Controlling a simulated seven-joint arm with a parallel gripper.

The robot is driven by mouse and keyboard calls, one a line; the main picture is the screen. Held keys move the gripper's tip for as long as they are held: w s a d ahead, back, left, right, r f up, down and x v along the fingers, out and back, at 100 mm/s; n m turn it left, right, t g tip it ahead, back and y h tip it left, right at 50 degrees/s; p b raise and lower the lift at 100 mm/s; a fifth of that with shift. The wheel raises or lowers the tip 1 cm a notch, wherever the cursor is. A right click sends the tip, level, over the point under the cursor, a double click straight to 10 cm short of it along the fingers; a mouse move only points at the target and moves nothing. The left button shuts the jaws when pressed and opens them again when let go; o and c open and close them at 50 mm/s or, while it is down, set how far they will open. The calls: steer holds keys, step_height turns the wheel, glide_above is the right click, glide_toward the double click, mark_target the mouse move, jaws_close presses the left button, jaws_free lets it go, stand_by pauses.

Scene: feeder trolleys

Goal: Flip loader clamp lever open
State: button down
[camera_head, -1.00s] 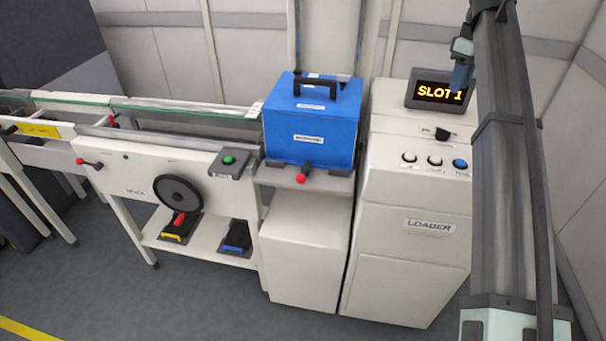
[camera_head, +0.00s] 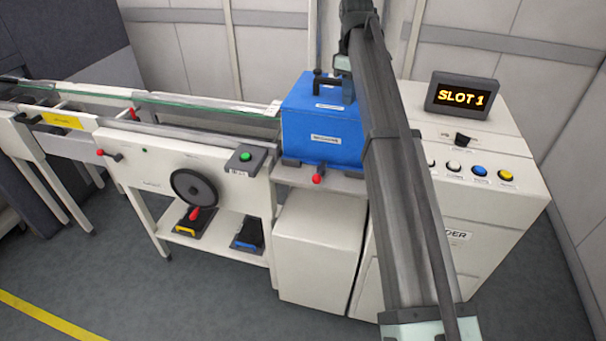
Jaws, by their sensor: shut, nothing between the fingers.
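The clamp lever (camera_head: 318,178) is a short dark lever with a red knob. It sticks out at the front edge of the loader shelf, just below the blue box (camera_head: 322,138). My arm covers the right edge of the box and part of the loader cabinet (camera_head: 500,195).
A "SLOT 1" display (camera_head: 462,97) and several coloured buttons sit on the loader at right. Left stands a conveyor with a black handwheel (camera_head: 193,188), a green button (camera_head: 245,156) and another red-knobbed lever (camera_head: 101,153). The floor in front is open.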

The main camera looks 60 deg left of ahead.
steer(key=s+f+t, duration=0.1)
steer(key=s+f, duration=0.3)
steer(key=s, duration=0.6)
steer(key=s+f+n+t, duration=0.1)
steer(key=s+f, duration=0.2)
steer(key=s, duration=0.6)
steer(key=s+f+t, duration=0.1)
steer(key=s+f, duration=0.3)
steer(key=s, duration=0.6)
steer(key=shift+w+d+r+m+t+y, duration=0.2)
steer(key=shift+w+m+t, duration=0.6)
steer(key=shift+m, duration=1.55)
steer(key=shift+w+a+f+m+t+y, duration=0.2)
steer(key=shift+w+m+t, duration=0.6)
steer(key=shift+m, duration=1.6)
steer(key=shift+w+d+r+m+t+y, duration=0.35)
steer(key=shift+w+m, duration=0.75)
steer(key=shift+m, duration=1.25)
steer(key=shift+a+f, duration=0.1)
steer(key=shift+f, duration=0.1)
